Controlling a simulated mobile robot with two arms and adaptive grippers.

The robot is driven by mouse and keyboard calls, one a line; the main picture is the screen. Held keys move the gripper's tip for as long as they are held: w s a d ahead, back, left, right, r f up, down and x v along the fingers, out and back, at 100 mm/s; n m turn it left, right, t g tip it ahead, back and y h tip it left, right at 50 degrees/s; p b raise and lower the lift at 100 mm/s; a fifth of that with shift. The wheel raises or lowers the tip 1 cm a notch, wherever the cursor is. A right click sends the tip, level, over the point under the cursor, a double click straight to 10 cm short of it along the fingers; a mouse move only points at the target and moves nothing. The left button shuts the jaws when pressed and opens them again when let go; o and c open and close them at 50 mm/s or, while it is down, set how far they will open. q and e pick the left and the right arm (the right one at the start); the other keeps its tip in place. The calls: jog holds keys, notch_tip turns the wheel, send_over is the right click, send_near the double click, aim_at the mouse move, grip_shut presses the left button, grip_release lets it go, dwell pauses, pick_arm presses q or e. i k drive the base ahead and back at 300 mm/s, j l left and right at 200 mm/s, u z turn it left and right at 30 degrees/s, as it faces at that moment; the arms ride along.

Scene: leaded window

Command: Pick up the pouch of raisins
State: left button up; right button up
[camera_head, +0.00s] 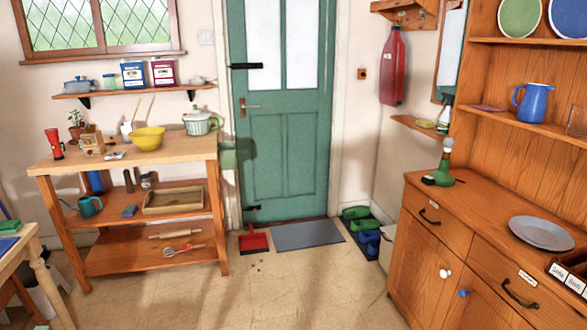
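I cannot make out a pouch of raisins for certain. On the wall shelf (137,91) under the window stand a blue container (132,75) and a maroon container (163,73) with white labels; their print is too small to read. Neither of my grippers is in view.
A wooden dresser (420,215) stands on the right, with a grey plate (541,233). A red dustpan (254,242) lies near the green door (283,130). The middle floor is mostly clear.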

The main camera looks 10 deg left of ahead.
aim_at(133, 72)
jog(key=i+j+u, duration=0.15)
jog(key=i+u, duration=0.25)
jog(key=i, duration=0.5)
jog(key=i+l+u, duration=0.1)
jog(key=i+u, duration=0.3)
jog(key=i, duration=0.55)
jog(key=i+j+z, duration=0.1)
jog(key=i+j, duration=0.2)
jog(key=i, duration=0.2)
jog(key=i+j, duration=0.3)
jog(key=i, duration=0.2)
jog(key=i+j+z, duration=0.15)
jog(key=i+j, duration=0.15)
jog(key=i, duration=0.2)
jog(key=j, duration=0.45)
jog(key=i+j+u, duration=0.1)
jog(key=j, duration=0.35)
jog(key=i+j+u, duration=0.1)
jog(key=j, duration=0.75)
jog(key=i+u, duration=0.05)
